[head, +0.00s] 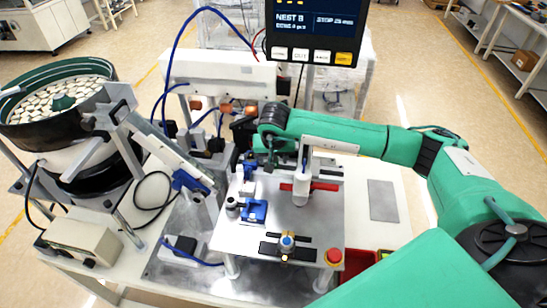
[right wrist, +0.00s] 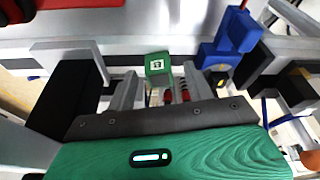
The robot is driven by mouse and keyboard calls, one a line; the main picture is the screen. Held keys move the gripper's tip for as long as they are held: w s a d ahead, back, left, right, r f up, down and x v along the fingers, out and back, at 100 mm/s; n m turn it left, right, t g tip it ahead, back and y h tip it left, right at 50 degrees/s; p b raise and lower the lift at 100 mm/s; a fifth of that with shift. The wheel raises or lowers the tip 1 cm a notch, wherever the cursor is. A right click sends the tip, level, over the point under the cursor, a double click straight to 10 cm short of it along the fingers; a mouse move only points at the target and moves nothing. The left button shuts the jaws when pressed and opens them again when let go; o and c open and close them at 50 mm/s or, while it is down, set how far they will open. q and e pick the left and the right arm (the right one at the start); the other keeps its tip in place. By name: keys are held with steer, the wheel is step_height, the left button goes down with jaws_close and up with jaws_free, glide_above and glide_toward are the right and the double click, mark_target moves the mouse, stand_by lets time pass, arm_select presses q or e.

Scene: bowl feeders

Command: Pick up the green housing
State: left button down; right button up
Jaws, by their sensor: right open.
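The green housing (right wrist: 157,65) is a small green block with a white square marker on its face, in the middle of the right wrist view. My right gripper (right wrist: 161,86) is open there, with one grey finger to either side of the housing's line. I cannot tell whether the fingers touch it. In the head view my right gripper (head: 260,164) points down over the back left of the work plate. I cannot make out the housing there; my arm seems to hide it. My left gripper is not in view.
A bowl feeder (head: 62,120) full of pale parts stands at the left, with a chute to the plate (head: 225,236). A blue block (right wrist: 232,38) is right of the housing.

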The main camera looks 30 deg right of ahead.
steer(key=shift+f, duration=0.15)
steer(key=c, duration=1)
steer(key=shift+c, duration=0.2)
